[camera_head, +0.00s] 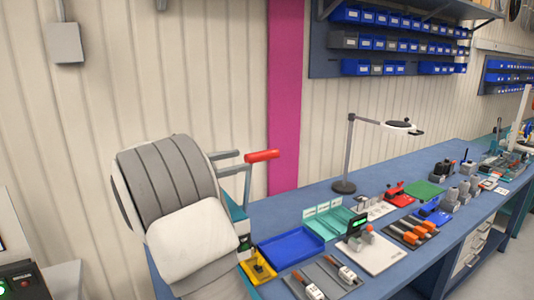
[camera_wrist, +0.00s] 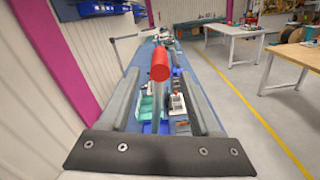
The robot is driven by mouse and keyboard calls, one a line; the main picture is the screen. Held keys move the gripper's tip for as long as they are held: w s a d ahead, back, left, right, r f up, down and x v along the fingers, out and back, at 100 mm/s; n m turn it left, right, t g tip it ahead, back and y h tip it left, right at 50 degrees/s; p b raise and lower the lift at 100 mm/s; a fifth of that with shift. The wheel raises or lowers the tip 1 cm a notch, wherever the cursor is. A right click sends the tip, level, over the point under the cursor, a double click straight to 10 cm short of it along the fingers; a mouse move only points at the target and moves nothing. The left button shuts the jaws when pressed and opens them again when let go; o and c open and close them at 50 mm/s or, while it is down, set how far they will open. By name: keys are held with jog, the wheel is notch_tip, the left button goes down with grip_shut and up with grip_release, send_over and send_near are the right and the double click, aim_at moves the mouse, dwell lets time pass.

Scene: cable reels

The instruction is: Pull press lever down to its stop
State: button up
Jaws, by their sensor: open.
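The press lever has a red grip (camera_head: 262,156) on a grey bar, just right of my arm in the head view. The lever is raised, with its grip above the teal press body (camera_head: 239,218), which my arm partly hides. My gripper (camera_head: 244,160) is open, its two grey fingers pointing right towards the red grip. In the wrist view the red grip (camera_wrist: 160,65) lies in line with the gap between the fingers (camera_wrist: 160,75), with a clear gap on each side. I cannot tell how far it is between the fingertips.
A blue bench (camera_head: 325,198) runs away to the right. On it are a blue tray (camera_head: 290,247), a yellow bin (camera_head: 258,268), a magnifier lamp (camera_head: 346,150) and several small fixtures. A corrugated wall with a magenta post (camera_head: 285,90) stands behind.

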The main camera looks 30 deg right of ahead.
aim_at(278, 153)
jog(key=d, duration=0.6)
jog(key=d+p, duration=0.1)
jog(key=d, duration=0.2)
jog(key=shift+s+d, duration=0.3)
jog(key=shift+d, duration=0.1)
jog(key=shift+c, duration=0.3)
grip_shut()
dwell(0.5)
